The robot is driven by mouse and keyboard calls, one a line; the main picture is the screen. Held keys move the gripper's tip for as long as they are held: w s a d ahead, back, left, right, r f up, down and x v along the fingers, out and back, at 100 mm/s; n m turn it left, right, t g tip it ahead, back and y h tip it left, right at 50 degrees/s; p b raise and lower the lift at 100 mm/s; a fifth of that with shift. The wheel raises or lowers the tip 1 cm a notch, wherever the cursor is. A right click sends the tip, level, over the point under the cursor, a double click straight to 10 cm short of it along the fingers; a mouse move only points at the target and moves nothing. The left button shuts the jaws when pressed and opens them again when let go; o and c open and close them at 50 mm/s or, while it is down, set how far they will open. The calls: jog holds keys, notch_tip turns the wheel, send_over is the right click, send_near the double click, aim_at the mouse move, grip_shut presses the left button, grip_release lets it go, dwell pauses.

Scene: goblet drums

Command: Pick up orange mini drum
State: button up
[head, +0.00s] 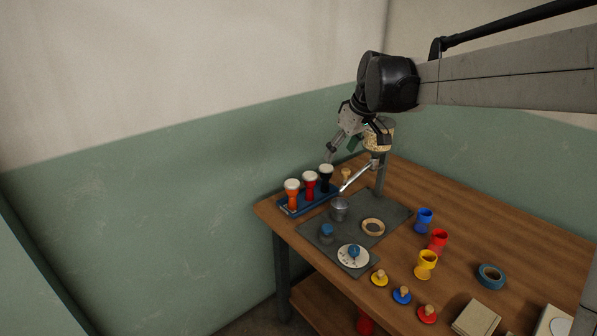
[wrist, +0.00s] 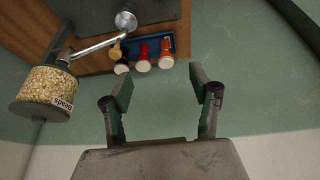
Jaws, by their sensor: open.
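The orange mini drum (head: 292,196), with a white top, stands upright at the near left end of a blue tray (head: 316,203) in the head view. A red drum (head: 310,186) and a black drum (head: 326,180) stand beside it in a row. In the wrist view the orange drum (wrist: 166,48) is at the right end of the row, beyond the fingertips. My gripper (head: 352,160) is open and empty, above and behind the tray, apart from the drums. Its two spread fingers also show in the wrist view (wrist: 161,75).
A bead jar dispenser (wrist: 48,92) with a metal chute stands close to my gripper. A metal cup (head: 338,209) and a wooden ring (head: 373,227) are on a dark mat. Blue, red and yellow goblet bodies (head: 426,263) stand to the right. The green wall is behind the tray.

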jog(key=w+a+f+n+g+p, duration=0.15)
jog(key=w+a+f, duration=0.3)
jog(key=w, duration=0.55)
jog(key=n+y+p, duration=0.1)
jog(key=n+p, duration=0.1)
jog(key=n, duration=0.1)
send_near(293, 183)
jog(key=shift+g, duration=0.35)
jog(key=x, duration=0.3)
jog(key=w+x, duration=0.1)
jog(key=x, duration=0.2)
jog(key=shift+w+a+r, duration=0.1)
jog(key=shift+w, duration=0.05)
jog(key=shift+s+p+x, duration=0.2)
jog(key=shift+p+x, duration=0.3)
jog(key=shift+x, duration=2.15)
jog(key=c, duration=1)
